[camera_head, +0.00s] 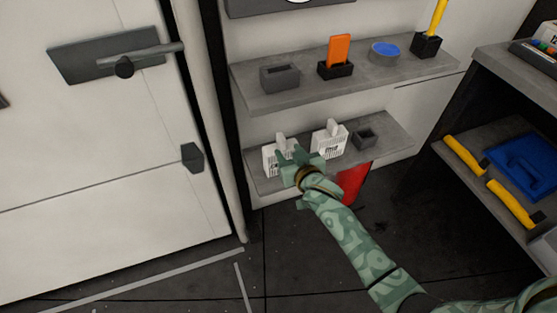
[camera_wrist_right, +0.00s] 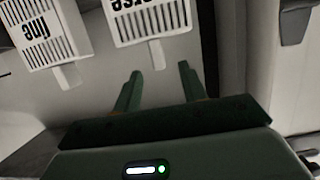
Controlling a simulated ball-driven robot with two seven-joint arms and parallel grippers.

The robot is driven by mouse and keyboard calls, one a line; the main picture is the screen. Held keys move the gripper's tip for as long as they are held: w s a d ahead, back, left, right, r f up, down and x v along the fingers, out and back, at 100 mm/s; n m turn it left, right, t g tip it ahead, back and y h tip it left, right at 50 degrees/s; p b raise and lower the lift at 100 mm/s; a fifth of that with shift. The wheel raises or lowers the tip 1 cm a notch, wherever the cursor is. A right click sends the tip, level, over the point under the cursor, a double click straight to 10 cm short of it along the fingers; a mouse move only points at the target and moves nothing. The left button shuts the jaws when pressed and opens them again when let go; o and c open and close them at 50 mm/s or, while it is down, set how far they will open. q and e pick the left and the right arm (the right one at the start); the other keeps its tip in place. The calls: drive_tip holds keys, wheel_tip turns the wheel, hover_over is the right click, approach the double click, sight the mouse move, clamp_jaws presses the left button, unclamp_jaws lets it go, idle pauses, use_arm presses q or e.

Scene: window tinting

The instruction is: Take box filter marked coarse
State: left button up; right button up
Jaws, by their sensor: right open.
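The white box filter marked coarse (camera_head: 270,161) stands on the lower shelf (camera_head: 396,139), at the left in the head view. In the right wrist view, upside down, the coarse box (camera_wrist_right: 152,22) shows part of its lettering and a handle tab. My right gripper (camera_wrist_right: 158,68) is open and empty, its fingertips just short of that tab, which lines up with the gap between them. In the head view my right gripper (camera_head: 291,153) partly covers the box. A similar white box marked fine (camera_wrist_right: 42,36) stands beside it, to its right in the head view (camera_head: 328,141). My left gripper is out of view.
A small dark grey holder (camera_head: 365,139) stands right of the boxes. The upper shelf (camera_head: 300,91) overhangs, carrying an orange item (camera_head: 339,50) and a blue-topped round tin (camera_head: 385,52). A red object (camera_head: 354,184) is below the lower shelf. A door (camera_head: 110,150) is at left.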

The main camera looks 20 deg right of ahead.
sight(284, 144)
drive_tip(key=shift+w+f, duration=0.5)
drive_tip(key=shift+w, duration=0.25)
drive_tip(key=shift+w+b, duration=0.35)
drive_tip(key=shift+w, duration=0.3)
drive_tip(key=b+x, duration=0.1)
drive_tip(key=x, duration=0.1)
drive_tip(key=b+x, duration=0.2)
drive_tip(key=shift+s+d+f, duration=0.1)
drive_tip(key=shift+d+f, duration=0.05)
drive_tip(key=shift+f, duration=0.2)
drive_tip(key=shift+w+b, duration=0.35)
drive_tip(key=shift+w, duration=0.05)
drive_tip(key=shift+r, duration=0.35)
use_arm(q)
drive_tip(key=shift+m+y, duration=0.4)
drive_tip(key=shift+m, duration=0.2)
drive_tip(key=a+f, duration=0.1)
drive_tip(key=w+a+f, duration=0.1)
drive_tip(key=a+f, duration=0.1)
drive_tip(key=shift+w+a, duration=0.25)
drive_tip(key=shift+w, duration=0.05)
use_arm(e)
clamp_jaws()
